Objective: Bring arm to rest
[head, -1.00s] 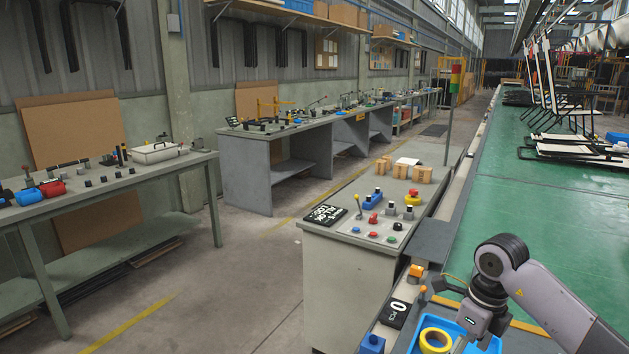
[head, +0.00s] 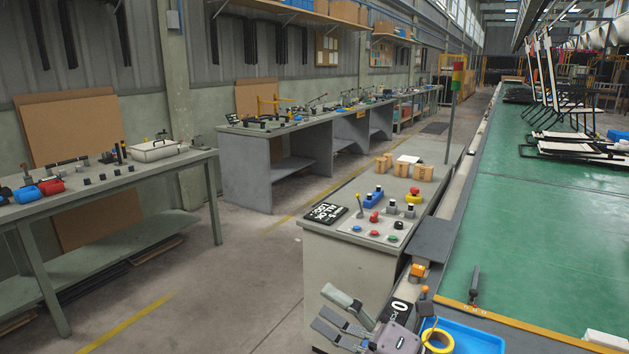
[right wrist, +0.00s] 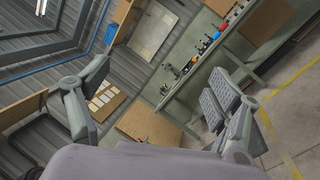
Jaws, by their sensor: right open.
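My right gripper (head: 329,306) is in the lower middle of the head view, in front of the control console (head: 330,263). Its grey fingers are spread and point up and to the left, with nothing between them. In the right wrist view the fingers (right wrist: 160,85) stand wide apart on either side. Between them lie only the distant wall and a workbench. My left gripper is not in view.
A blue tray (head: 478,340) and a yellow tape roll (head: 438,341) are to the right of the gripper. A dark upright tool (head: 475,285) stands by the green conveyor (head: 545,230). Floor to the left (head: 235,290) is clear.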

